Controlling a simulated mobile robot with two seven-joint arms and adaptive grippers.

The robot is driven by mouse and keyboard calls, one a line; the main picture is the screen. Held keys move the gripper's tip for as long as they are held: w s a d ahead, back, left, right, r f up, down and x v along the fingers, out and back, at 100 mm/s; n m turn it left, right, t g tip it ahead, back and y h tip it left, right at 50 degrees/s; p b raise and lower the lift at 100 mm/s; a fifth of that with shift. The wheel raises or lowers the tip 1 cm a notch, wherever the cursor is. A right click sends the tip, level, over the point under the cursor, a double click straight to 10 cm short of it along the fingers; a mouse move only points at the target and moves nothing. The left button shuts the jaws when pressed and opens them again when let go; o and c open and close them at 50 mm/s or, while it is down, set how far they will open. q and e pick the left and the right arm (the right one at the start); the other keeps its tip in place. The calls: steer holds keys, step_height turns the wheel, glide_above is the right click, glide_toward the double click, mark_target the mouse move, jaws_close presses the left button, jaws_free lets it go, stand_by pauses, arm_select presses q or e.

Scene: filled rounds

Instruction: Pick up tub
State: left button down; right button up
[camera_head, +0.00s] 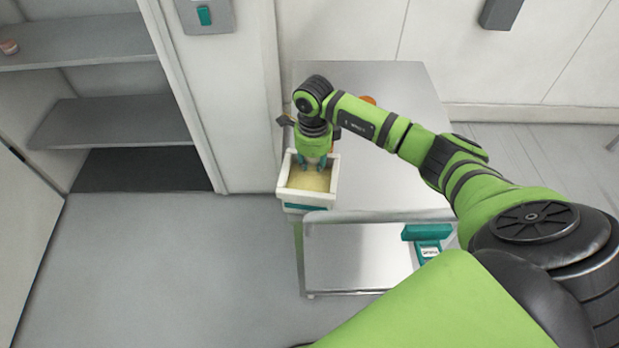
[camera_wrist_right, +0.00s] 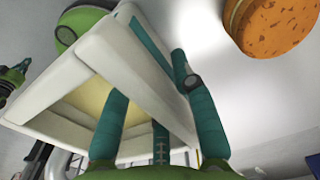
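The tub (camera_head: 282,184) is a white square container with pale yellow filling and a teal band on its near side. It shows at the table's left edge in the head view and large and tilted in the right wrist view (camera_wrist_right: 85,60). My right gripper (camera_head: 314,164) reaches down at its far wall. I cannot tell whether the tub's base touches the table. My left gripper (camera_wrist_right: 14,78) appears small at the wrist view's left edge, its opening unclear.
A grey metal table (camera_head: 350,255) lies under my right arm. A teal device (camera_head: 428,240) sits at its near right. An orange round thing (camera_head: 368,99) is mostly behind my arm; the wrist view also shows it (camera_wrist_right: 270,25). Shelves (camera_head: 110,120) stand at the left; the floor there is clear.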

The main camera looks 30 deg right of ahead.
jaws_close()
steer(key=shift+r, duration=0.1)
